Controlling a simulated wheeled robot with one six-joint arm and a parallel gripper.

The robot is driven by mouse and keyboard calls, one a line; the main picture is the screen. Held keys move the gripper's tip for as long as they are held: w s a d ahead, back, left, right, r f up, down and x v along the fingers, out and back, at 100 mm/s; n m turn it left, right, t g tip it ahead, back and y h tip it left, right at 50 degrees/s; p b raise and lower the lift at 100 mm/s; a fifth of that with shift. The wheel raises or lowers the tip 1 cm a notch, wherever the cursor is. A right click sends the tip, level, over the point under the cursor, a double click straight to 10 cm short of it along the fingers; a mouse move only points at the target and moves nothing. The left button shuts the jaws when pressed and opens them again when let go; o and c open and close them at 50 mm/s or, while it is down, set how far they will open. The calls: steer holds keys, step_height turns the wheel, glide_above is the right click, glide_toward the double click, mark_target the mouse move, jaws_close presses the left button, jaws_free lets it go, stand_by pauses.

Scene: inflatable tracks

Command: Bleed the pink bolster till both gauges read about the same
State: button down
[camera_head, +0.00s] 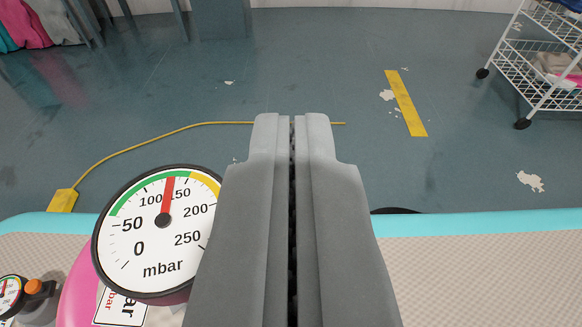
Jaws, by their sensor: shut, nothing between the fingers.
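My gripper (291,122) is shut and empty, pointing forward over the blue-edged beige track. A large round gauge (140,256) in mbar stands just left of it, in front of the pink bolster (76,292). Its red needle points between 100 and 150, near the end of the green band. My gripper hides the gauge's right edge. A small gauge (9,294) with an orange knob (33,287) is cut off at the lower left. Its red needle shows, but its figures are too small to read. No valve on the bolster can be made out.
The track's blue edge (480,224) crosses the view. Beyond it lies dark floor with a yellow cable (140,143) and a yellow strip (406,104). A white wire cart (540,62) stands at the upper right. Pink and teal cloths (25,25) are at the upper left.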

steer(key=r+v, duration=0.1)
steer(key=v, duration=0.9)
steer(key=shift+d, duration=0.2)
stand_by(0.7)
step_height(320, 180, up, 2)
steer(key=shift+a+r, duration=0.1)
steer(key=w+f, duration=0.6)
steer(key=w, duration=0.4)
stand_by(0.8)
